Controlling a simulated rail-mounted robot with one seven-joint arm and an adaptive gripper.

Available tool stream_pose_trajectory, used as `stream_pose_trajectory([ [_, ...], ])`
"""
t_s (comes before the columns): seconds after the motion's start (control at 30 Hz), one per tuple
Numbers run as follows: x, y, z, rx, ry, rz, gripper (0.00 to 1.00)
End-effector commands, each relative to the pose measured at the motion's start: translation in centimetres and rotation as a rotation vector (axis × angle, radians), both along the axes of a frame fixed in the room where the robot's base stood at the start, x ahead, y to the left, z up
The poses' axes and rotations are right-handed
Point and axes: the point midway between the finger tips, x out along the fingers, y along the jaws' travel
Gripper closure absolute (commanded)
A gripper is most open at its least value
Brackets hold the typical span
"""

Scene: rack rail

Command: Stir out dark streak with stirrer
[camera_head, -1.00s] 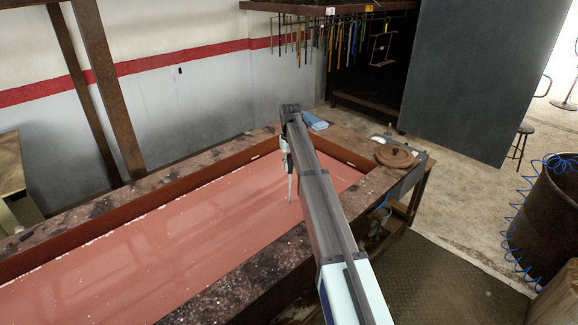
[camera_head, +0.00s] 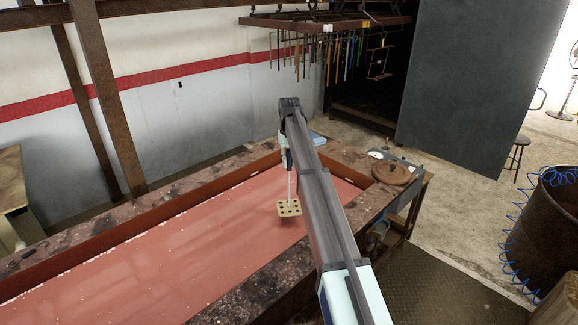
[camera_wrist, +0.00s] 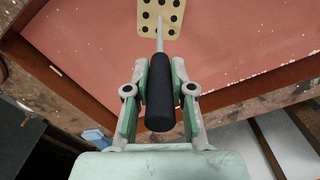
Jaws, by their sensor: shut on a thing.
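My gripper (camera_head: 286,152) is shut on the black handle of the stirrer (camera_head: 289,208). The stirrer hangs upright, with a thin pale rod and a yellowish square plate full of dark holes. In the wrist view the stirrer's black handle (camera_wrist: 160,95) lies between my gripper's green-and-grey fingers (camera_wrist: 159,72), and part of the plate shows at the top. The whole plate shows over the red liquid (camera_head: 170,240) in the long trough, apparently clear of its surface. The liquid has only faint tonal bands; I cannot make out a distinct dark streak.
Rusty trough walls and a speckled ledge (camera_head: 250,290) surround the liquid. A round brown lid (camera_head: 392,172) sits at the trough's right end, with a blue cloth (camera_head: 317,138) at the far corner. A rack (camera_head: 330,22) of hanging rods is behind. A rusty drum (camera_head: 555,215) stands right.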

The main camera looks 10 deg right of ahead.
Motion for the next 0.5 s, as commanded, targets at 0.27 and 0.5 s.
stream_pose_trajectory([
  [0.27,0.1,0.0,3.3,0.0,-0.001,0.0,1.0],
  [0.5,0.1,-0.1,5.4,0.0,-0.001,0.0,1.0],
])
